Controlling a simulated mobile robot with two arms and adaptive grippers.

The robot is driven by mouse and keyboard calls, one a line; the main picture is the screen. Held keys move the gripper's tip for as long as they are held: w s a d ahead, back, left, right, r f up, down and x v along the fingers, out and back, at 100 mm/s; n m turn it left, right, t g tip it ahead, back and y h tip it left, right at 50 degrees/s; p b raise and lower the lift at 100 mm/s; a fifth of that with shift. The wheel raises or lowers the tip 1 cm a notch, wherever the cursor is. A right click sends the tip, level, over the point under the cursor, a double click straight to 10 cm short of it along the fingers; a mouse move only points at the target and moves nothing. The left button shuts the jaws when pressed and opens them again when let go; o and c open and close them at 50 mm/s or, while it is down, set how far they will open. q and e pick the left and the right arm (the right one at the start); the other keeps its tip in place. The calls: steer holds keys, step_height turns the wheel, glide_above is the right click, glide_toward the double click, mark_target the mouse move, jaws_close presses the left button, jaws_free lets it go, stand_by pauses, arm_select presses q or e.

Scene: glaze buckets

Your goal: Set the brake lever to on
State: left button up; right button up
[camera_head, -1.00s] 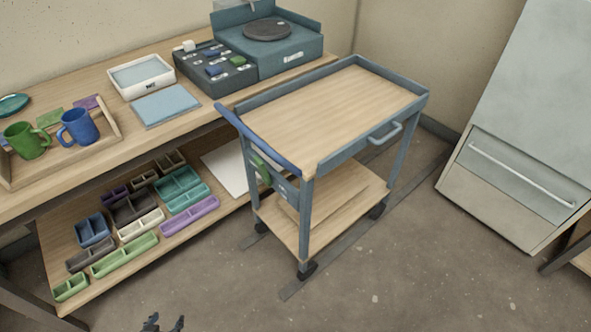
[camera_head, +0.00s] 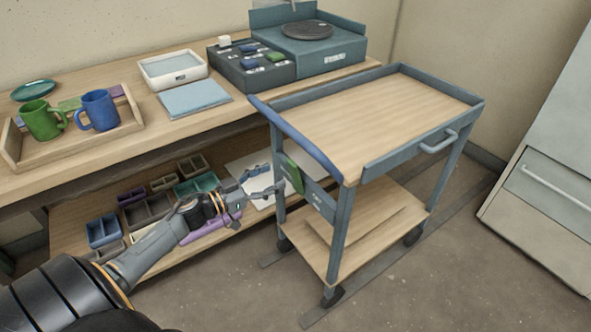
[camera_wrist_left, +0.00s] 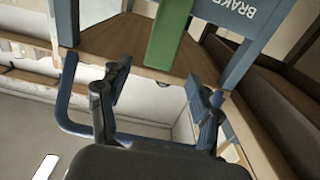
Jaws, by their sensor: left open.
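The brake lever (camera_head: 293,176) is a green bar on the left end of the grey-blue cart (camera_head: 410,112), below its blue push handle (camera_head: 300,135). In the left wrist view the green lever (camera_wrist_left: 169,36) stands at top centre, beside a blue-grey plate (camera_wrist_left: 238,14) lettered BRAKE. My left gripper (camera_head: 267,180) is open and empty, just left of the lever in the head view and apart from it. In the left wrist view its two fingers (camera_wrist_left: 158,90) are spread below the lever's lower end. My right gripper is not in view.
The workbench (camera_head: 110,165) runs along the left, with a tray of mugs (camera_head: 70,150) on top and several small bins on the shelf below. A grey cabinet (camera_head: 555,170) stands at the right. The floor in front of the cart is clear.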

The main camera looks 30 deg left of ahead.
mark_target(291, 169)
arm_select(q)
steer(key=b+x, duration=0.1)
steer(key=x, duration=0.6)
steer(key=shift+w+d, duration=0.1)
steer(key=shift+w, duration=0.3)
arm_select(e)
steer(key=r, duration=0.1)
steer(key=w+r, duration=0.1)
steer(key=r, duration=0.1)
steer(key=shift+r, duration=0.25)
arm_select(q)
steer(key=shift+c, duration=0.2)
jaws_close()
